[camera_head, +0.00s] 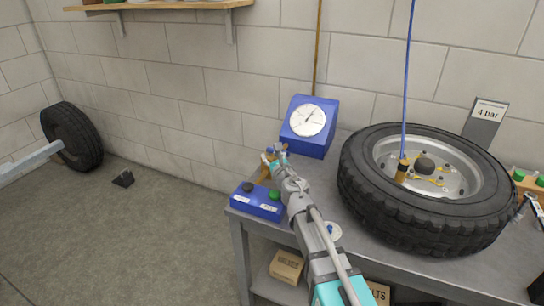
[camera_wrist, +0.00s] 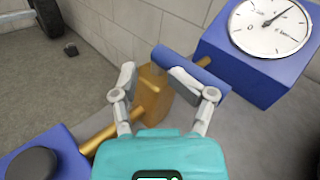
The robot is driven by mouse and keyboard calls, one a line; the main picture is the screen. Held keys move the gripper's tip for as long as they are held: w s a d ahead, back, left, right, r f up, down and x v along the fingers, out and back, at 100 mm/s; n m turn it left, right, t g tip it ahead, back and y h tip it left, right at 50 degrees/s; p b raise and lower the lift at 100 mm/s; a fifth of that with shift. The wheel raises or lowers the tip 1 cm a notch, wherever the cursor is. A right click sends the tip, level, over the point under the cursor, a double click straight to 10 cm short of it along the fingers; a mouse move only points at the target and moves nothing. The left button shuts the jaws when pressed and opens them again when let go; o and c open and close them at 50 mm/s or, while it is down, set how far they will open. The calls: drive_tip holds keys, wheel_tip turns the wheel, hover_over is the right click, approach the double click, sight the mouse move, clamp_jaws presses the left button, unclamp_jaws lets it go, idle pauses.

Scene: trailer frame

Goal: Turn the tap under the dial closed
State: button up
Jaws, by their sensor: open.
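The tap has a brass body (camera_wrist: 152,84) on a brass pipe (camera_wrist: 110,131) and a blue lever handle (camera_wrist: 192,69). In the wrist view the lever slants down to the right, across the line of the pipe. The dial (camera_head: 308,120) is a white round gauge on a blue housing, above and behind the tap; it also shows in the wrist view (camera_wrist: 270,24). My gripper (camera_wrist: 155,78) is open, its fingers on either side of the brass body. The right fingertip overlaps the lever; I cannot tell whether it touches. In the head view my gripper (camera_head: 276,154) partly hides the tap.
A blue box (camera_head: 256,208) with black and green buttons sits at the bench's left corner. A large tyre (camera_head: 365,205) with a blue hose (camera_head: 407,80) lies to the right on the grey bench. A "4 bar" sign (camera_head: 488,118) stands behind it. The floor at left is mostly clear.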

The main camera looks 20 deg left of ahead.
drive_tip(key=shift+d, duration=0.1)
idle(0.3)
drive_tip(key=s+d, duration=0.1)
drive_tip(key=d, duration=1.4)
drive_tip(key=shift+d, duration=0.3)
idle(1.6)
drive_tip(key=shift+s, duration=0.1)
drive_tip(key=shift+s, duration=0.1)
idle(0.6)
